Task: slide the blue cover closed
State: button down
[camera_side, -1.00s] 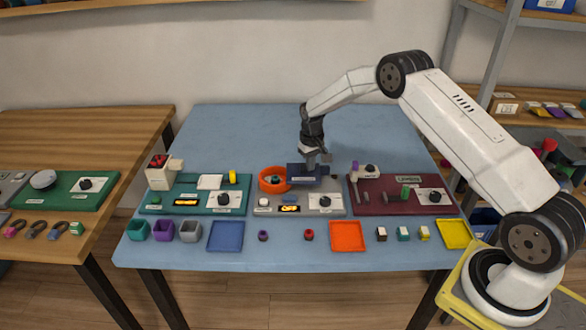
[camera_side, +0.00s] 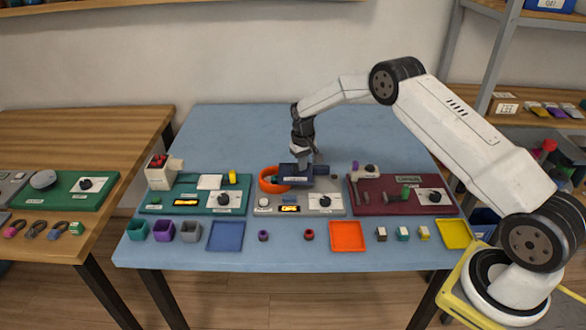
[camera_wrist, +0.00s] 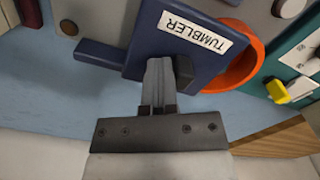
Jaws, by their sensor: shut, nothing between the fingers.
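The blue cover (camera_side: 296,174) lies on the grey panel (camera_side: 336,204) in the middle of the table and overlaps part of the orange ring (camera_side: 268,184). In the wrist view the cover (camera_wrist: 150,40) carries a label reading TUMBLER, and the orange ring (camera_wrist: 243,70) shows beyond its edge. My gripper (camera_side: 303,168) is at the cover's back side. In the wrist view my gripper (camera_wrist: 158,80) is shut with its fingertips against or right beside the cover and its small dark tab (camera_wrist: 184,72); exact contact is unclear. Nothing is held between the fingers.
A teal panel (camera_side: 160,208) with a red-topped block stands to the left, and a maroon panel (camera_side: 375,208) to the right. Several cups, small blocks and trays line the front edge. The table behind is clear.

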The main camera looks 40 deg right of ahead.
aim_at(287, 172)
jog(key=shift+w+a, duration=2.15)
jog(key=shift+s+d, duration=0.45)
dwell(0.9)
jog(key=shift+r, duration=0.15)
notch_tip(287, 172, up, 11)
dwell(1.0)
jog(key=shift+s, duration=0.1)
jog(key=s+a+n+t, duration=0.1)
jog(key=s+a, duration=0.2)
jog(key=s, duration=0.8)
jog(key=s+a+r+n, duration=0.1)
jog(key=s+a, duration=0.2)
jog(key=s, duration=0.8)
jog(key=s+a+r+n+t, duration=0.1)
jog(key=s+a, duration=0.3)
jog(key=s, duration=0.6)
jog(key=shift+s+r+t, duration=0.2)
jog(key=shift+s+t, duration=0.1)
jog(key=shift+s, duration=0.1)
